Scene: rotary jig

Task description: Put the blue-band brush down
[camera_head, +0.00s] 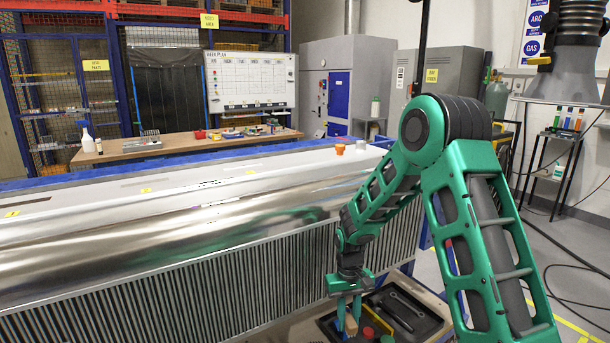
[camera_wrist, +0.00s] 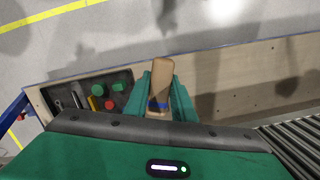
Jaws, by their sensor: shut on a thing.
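My gripper (camera_head: 349,298) points down low in front of the big metal roll, its jaws shut on the blue-band brush (camera_head: 351,326). In the wrist view the brush (camera_wrist: 161,72) shows its light brown wooden handle between my green fingers (camera_wrist: 160,98). Its blue band (camera_wrist: 157,104) sits between the fingers, and its lower end is hidden. In that view the brush is just right of a dark tray (camera_wrist: 72,82), over a wooden board (camera_wrist: 225,75). I cannot tell whether the brush touches anything.
The tray holds a red knob-like piece (camera_wrist: 110,104), green ones (camera_wrist: 98,90) and metal tools (camera_head: 400,310). The board right of the tray is mostly bare. The ribbed metal front (camera_head: 200,285) of the machine stands close to the gripper. A workbench (camera_head: 185,145) stands behind.

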